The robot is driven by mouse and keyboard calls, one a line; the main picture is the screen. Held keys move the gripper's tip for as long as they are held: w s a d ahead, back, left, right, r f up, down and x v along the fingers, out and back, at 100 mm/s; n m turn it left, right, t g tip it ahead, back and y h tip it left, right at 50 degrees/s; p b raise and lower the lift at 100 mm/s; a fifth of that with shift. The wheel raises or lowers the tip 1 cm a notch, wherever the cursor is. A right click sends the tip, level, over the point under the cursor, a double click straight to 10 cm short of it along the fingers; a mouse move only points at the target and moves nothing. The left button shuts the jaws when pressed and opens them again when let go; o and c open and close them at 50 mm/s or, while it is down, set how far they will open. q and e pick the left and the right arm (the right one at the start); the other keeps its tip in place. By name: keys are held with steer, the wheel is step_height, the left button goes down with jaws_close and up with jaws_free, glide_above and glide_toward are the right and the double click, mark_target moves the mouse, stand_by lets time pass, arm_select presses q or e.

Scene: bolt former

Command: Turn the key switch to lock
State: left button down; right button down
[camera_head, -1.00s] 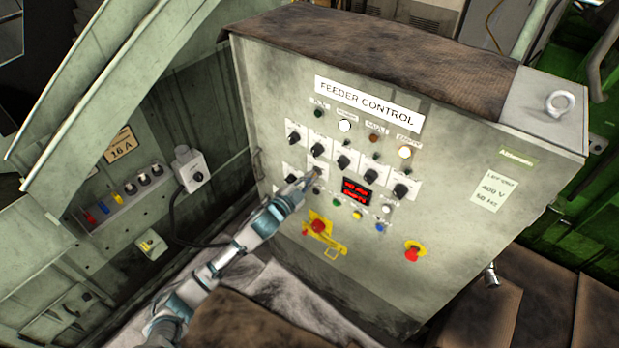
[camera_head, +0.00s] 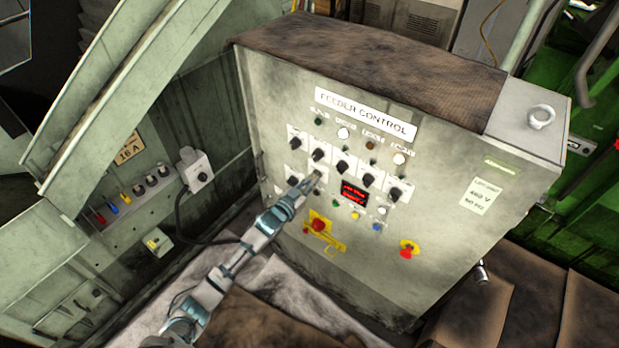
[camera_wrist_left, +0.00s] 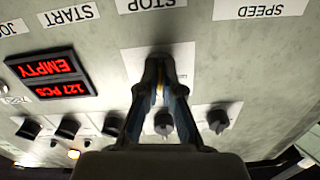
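The grey FEEDER CONTROL cabinet (camera_head: 430,170) carries rows of black knobs, lamps and buttons. My left gripper (camera_head: 315,177) reaches the panel at the lower row of switches, just left of the red display (camera_head: 354,194). In the left wrist view, the gripper (camera_wrist_left: 157,68) has its fingertips close together at a white plate, with a slim yellowish strip between the fingers. The fingers hide whatever sits at their tips, so I cannot make out the key switch or its position. My right gripper is in neither view.
A red stop button (camera_head: 319,225) on a yellow plate sits below my left gripper, and another red button (camera_head: 407,252) is lower right. Black knobs (camera_wrist_left: 217,120) stand close to the fingers. A grey box (camera_head: 196,170) is on the left wall.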

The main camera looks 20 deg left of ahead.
arm_select(q)
steer(key=shift+w+r+n+p, duration=0.1)
steer(key=shift+r+n+p, duration=0.2)
steer(key=shift+r+n, duration=0.3)
steer(key=shift+n, duration=0.4)
steer(key=n+p, duration=0.1)
steer(key=n, duration=0.2)
steer(key=shift+n+p, duration=0.3)
steer(key=shift+p, duration=0.1)
steer(key=n, duration=0.5)
steer(key=shift+p, duration=0.3)
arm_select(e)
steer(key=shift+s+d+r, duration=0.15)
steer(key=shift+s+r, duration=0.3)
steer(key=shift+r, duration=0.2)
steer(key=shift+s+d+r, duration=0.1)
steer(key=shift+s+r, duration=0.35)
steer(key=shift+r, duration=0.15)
arm_select(q)
steer(key=c, duration=1.4)
jaws_free()
steer(key=shift+f, duration=0.1)
steer(key=shift+o, duration=0.2)
steer(key=shift+f, duration=0.15)
steer(key=shift+f, duration=0.1)
